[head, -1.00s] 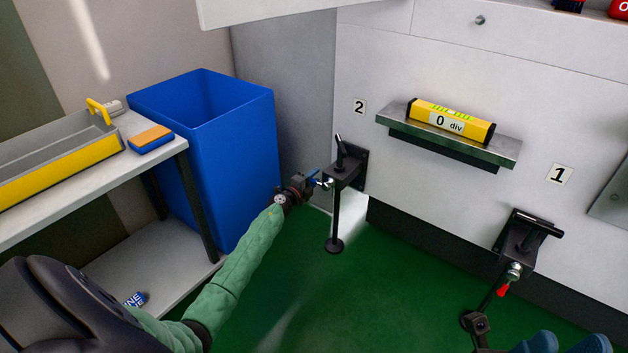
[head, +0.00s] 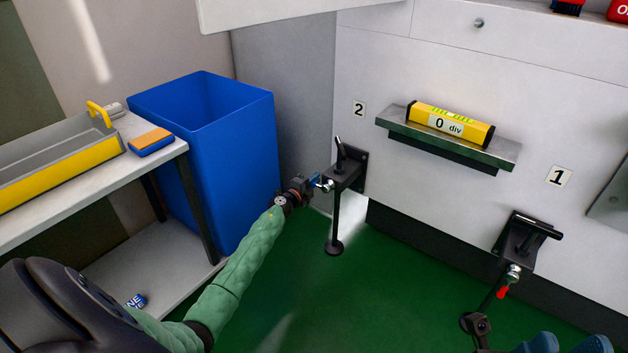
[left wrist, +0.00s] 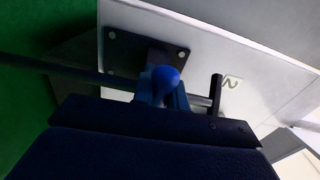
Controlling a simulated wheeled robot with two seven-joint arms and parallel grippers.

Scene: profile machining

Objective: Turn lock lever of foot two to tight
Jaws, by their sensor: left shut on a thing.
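Foot two (head: 345,176) is a black bracket on the white panel under the label 2. Its stem runs down to a round pad, and a black handle sticks up on top. A silver joint (head: 327,186) sits on its left side. My left gripper (head: 314,181) has its blue fingers there, shut on the lock lever. In the left wrist view the lever's round blue end (left wrist: 165,77) sits between the fingers. Most of the lever is hidden. My right gripper (head: 566,345) is at the bottom right, its two blue fingertips apart and partly cut off.
Foot one (head: 520,243), with a red-ended lever (head: 503,292), is on the right. A yellow level (head: 450,122) rests on a metal shelf between the feet. A blue bin (head: 205,150) and a workbench (head: 40,220) stand left. Green floor lies open below.

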